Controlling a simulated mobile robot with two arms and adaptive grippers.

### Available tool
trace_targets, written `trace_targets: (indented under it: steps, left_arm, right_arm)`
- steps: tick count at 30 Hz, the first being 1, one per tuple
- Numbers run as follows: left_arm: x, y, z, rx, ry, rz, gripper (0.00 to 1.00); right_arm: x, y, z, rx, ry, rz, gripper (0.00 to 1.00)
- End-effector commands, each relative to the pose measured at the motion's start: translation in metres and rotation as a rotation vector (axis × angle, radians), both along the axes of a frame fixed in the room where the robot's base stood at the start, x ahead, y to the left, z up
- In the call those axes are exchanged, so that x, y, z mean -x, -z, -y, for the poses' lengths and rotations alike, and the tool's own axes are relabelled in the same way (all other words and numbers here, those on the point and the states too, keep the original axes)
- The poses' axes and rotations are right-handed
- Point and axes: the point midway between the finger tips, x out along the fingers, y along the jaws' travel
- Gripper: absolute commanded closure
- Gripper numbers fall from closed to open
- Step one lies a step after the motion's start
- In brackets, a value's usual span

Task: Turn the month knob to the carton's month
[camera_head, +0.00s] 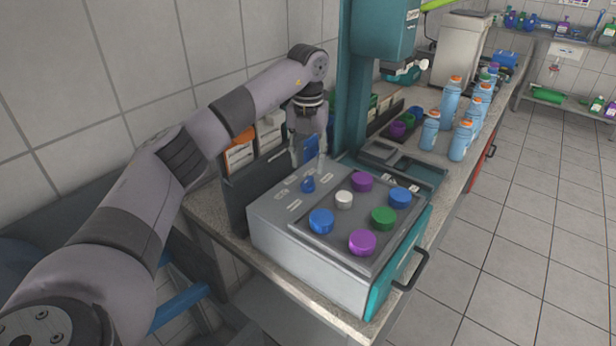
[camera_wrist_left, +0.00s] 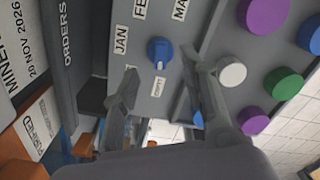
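The month knob (camera_wrist_left: 160,50) is small and blue, on the grey panel; it also shows in the head view (camera_head: 308,184). Labels JAN, FEB and MAR stand around it, and a small label below it is hard to read. The knob's pale mark appears to face that lower label. A white carton face (camera_wrist_left: 22,62) at the left of the wrist view reads "20 NOV 2026". My left gripper (camera_wrist_left: 163,92) is open, with its fingers apart and the knob beyond them, apparently not touched. In the head view the left gripper (camera_head: 308,162) is just above and behind the knob. My right gripper is not in view.
A grey rack (camera_wrist_left: 72,45) marked ORDERS stands beside the panel. Several larger purple, blue and green caps and a white knob (camera_head: 344,199) sit close by on the box. A teal column (camera_head: 352,85) rises behind it. Blue bottles (camera_head: 451,102) stand farther back.

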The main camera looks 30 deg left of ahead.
Motion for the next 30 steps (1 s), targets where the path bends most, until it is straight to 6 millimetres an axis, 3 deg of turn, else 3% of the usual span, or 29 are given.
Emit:
trace_targets:
  steps: [5, 12, 22, 30]
  left_arm:
    - [0.001, 0.034, 0.000, -0.001, 0.000, -0.004, 0.60]
    - [0.001, 0.059, 0.000, 0.000, 0.000, -0.001, 0.60]
    - [0.000, 0.064, 0.000, 0.001, 0.000, 0.001, 0.60]
    - [0.000, 0.063, 0.000, 0.001, 0.000, 0.001, 0.78]
  right_arm:
    - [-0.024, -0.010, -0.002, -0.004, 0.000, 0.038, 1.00]
    - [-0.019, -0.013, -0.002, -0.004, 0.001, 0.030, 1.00]
    - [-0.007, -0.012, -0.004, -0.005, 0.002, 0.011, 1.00]
    - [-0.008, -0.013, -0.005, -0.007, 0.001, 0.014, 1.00]
